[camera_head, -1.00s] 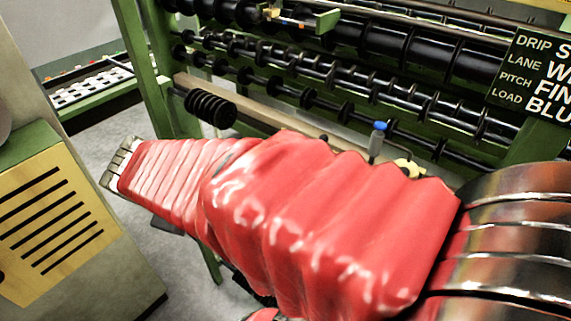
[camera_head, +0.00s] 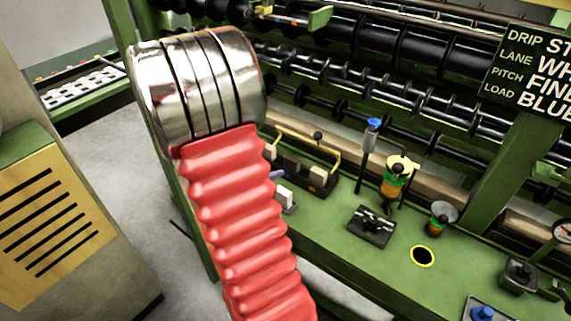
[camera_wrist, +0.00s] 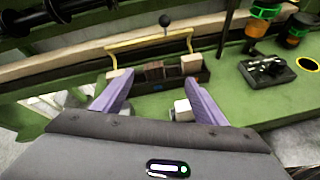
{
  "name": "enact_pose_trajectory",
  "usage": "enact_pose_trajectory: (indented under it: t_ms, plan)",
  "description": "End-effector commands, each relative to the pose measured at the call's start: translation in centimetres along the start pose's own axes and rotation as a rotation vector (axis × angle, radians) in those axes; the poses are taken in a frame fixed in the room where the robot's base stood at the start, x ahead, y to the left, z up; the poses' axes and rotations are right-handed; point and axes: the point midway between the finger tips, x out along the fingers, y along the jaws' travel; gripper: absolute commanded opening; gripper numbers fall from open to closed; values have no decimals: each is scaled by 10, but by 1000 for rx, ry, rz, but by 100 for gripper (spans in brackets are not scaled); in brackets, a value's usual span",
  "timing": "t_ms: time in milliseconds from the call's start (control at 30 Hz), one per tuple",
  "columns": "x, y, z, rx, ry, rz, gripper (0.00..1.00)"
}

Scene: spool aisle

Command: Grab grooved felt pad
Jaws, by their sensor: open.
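My gripper (camera_wrist: 157,80) is open, its two purple fingers spread over the green bench in the wrist view. Beyond the fingertips is a dark tray (camera_wrist: 160,87) with a yellow rail. It holds a brown block (camera_wrist: 154,70) and pale blocks, one at the right (camera_wrist: 190,64) and one at the left (camera_wrist: 115,77). Another pale block (camera_wrist: 182,108) is on the bench beside the right finger; it also shows in the head view (camera_head: 285,197). I cannot tell which piece is the grooved felt pad; no grooves are clear. My arm hides most of the gripper in the head view.
Right of the tray are a dark plate (camera_head: 370,227), an orange-green holder (camera_head: 396,184), a cup (camera_head: 441,218) and a yellow-ringed hole (camera_head: 423,257). A blue-topped post (camera_head: 370,145) stands behind. Black rollers (camera_head: 400,60) run along the back.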

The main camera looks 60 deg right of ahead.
Motion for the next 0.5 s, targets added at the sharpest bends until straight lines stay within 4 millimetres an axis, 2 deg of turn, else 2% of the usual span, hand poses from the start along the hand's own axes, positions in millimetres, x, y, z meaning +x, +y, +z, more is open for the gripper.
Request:
enact_pose_trajectory:
  t_ms: [33, 100, 233, 367, 500]
  plan:
    - [15, -1, -5, -52, -14, 3, 66]
    - [33, 1, -11, -128, -33, 20, 66]
    - [61, 2, -23, -245, -55, 48, 66]
    - [77, 2, -32, -317, -65, 69, 66]
    - [82, 3, -35, -340, -69, 79, 66]
